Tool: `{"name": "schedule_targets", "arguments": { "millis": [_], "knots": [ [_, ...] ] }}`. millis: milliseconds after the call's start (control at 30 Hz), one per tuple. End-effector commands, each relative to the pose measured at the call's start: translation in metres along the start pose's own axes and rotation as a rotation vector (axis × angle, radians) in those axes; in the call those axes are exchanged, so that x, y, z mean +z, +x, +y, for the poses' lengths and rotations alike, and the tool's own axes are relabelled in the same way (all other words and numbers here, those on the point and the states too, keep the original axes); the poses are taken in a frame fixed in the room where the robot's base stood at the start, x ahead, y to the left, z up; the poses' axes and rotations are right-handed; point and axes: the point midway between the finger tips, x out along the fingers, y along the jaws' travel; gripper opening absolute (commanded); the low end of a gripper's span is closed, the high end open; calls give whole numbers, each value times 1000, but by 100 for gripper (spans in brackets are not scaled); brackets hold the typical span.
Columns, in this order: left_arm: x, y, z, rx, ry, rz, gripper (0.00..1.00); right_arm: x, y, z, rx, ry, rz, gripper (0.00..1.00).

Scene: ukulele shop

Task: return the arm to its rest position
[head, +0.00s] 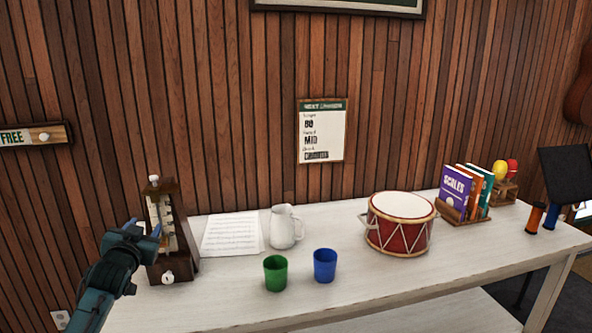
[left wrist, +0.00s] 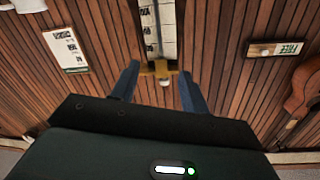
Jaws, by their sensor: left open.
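My left arm comes in from the left in the head view. Its gripper (head: 145,227) is in front of the left part of a wooden metronome (head: 185,235) with a pale face. In the left wrist view my left gripper (left wrist: 158,86) has its two blue fingers wide apart with nothing held between them. I cannot tell whether the gripper touches the metronome. My right gripper is in neither view.
On the white table (head: 390,275) are a music sheet (head: 231,234), a white jug (head: 285,228), a green cup (head: 275,273), a blue cup (head: 325,265), a red drum (head: 399,226) and a book rack (head: 462,216). A wood-panelled wall stands behind.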

Motion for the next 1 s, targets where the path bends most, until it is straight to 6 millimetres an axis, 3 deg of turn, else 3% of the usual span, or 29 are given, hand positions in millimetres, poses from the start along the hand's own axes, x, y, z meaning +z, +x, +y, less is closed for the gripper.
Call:
{"name": "schedule_targets", "arguments": {
  "millis": [67, 100, 267, 367, 467, 600, 700, 833, 1000],
  "knots": [
    [4, -2, 11, 43, 3, -2, 45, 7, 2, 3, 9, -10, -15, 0],
    [22, -12, 26, 63, 6, -23, 45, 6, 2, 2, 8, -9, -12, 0],
    [70, -49, 71, 137, 7, -75, 45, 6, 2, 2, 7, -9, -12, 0],
    [102, -81, 102, 191, 0, -115, 45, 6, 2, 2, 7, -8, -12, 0],
    [137, -125, 136, 254, -15, -165, 45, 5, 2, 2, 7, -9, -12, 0],
    [182, -208, 184, 351, -58, -251, 45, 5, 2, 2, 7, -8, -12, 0],
    [204, -271, 211, 411, -100, -316, 45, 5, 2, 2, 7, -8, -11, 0],
    [217, -342, 233, 467, -157, -390, 45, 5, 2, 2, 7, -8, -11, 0],
    [219, -395, 244, 500, -206, -450, 45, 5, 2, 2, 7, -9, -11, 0]
  ]
}}
